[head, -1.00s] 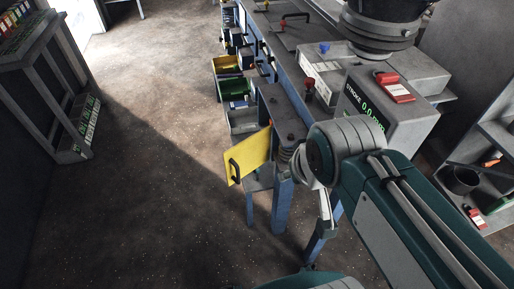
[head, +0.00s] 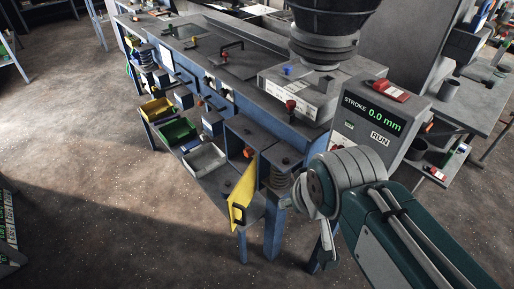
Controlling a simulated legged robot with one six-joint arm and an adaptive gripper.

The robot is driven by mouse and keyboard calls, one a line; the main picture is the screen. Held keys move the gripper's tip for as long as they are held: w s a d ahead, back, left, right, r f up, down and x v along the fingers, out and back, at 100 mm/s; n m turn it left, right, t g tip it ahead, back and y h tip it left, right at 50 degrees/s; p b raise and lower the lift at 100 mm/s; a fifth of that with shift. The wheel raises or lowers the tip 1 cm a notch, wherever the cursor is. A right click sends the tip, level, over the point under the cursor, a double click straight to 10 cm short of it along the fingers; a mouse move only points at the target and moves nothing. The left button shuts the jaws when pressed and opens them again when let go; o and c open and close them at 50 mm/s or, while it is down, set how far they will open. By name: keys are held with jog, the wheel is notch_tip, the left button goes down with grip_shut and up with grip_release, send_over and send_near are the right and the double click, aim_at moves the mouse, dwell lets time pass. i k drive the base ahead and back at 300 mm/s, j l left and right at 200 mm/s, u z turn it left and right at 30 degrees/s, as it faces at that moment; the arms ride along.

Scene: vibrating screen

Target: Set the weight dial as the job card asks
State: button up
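I cannot make out a weight dial or a readable job card. The vibrating screen (head: 262,68) is a long grey and blue machine. A yellow door (head: 242,192) with a black handle stands swung open at its near end, beside an open housing (head: 240,133). A small orange part (head: 248,152) shows inside; its details are too small to tell. A control box (head: 366,118) shows "STROKE 0.0 mm" in green, with a RUN label. My arm reaches in from the lower right, in front of the machine's near corner. I cannot see my gripper's fingers.
Yellow, green and white bins (head: 204,160) sit on a low shelf along the machine's left side. A bench (head: 468,100) is at the right.

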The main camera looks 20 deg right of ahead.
aim_at(248, 152)
jog(key=j+z, duration=0.1)
jog(key=i+j+z, duration=0.15)
jog(key=j, duration=1.05)
jog(key=i+j+z, duration=0.2)
jog(key=j, duration=1.05)
jog(key=i+j+z, duration=0.15)
jog(key=j, duration=1.1)
jog(key=z, duration=1.3)
jog(key=i+j+z, duration=0.2)
jog(key=i+j, duration=0.25)
